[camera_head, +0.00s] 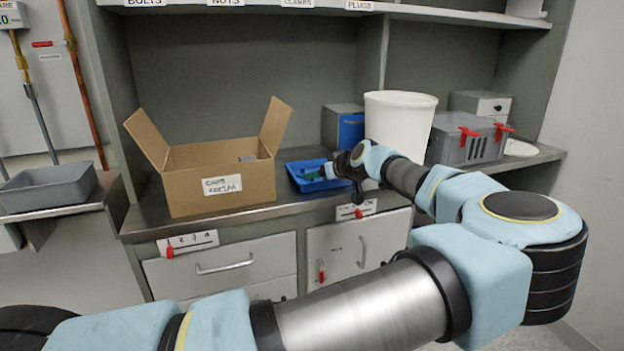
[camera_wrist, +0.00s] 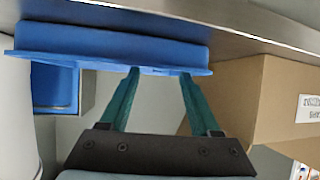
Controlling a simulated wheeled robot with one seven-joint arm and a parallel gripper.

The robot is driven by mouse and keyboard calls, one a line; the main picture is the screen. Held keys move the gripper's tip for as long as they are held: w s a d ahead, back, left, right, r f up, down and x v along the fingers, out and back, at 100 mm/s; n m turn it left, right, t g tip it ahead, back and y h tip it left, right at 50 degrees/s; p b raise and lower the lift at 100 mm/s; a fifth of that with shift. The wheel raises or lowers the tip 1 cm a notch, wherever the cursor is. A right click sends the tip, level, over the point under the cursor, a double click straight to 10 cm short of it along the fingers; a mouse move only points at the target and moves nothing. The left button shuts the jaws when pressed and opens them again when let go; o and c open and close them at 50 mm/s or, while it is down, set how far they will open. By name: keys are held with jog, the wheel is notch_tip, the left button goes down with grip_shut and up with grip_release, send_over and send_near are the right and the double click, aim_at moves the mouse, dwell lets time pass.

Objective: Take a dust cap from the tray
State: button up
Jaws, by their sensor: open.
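The blue tray (camera_head: 292,172) lies on the counter, between the cardboard box and the white bin. In the wrist view the tray (camera_wrist: 110,45) shows from its side, and its inside is hidden. My gripper (camera_wrist: 160,73) is open, with its two green fingers apart and their tips at the tray's rim. In the head view my gripper (camera_head: 318,174) is over the tray's right part and partly hides it. I cannot make out any dust cap in either view, and I see nothing between the fingers.
An open cardboard box (camera_head: 221,187) with raised flaps stands left of the tray. A tall white bin (camera_head: 398,125) stands close on the right, with a blue-fronted grey bin (camera_head: 350,130) behind the tray. A grey case (camera_head: 468,138) with red latches is further right.

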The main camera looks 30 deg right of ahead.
aim_at(313, 180)
jog(key=shift+p+x, duration=0.55)
jog(key=shift+x, duration=1.45)
jog(key=shift+f, duration=0.1)
jog(key=shift+c, duration=0.4)
jog(key=shift+s+a, duration=0.1)
grip_shut()
jog(key=shift+f, duration=0.1)
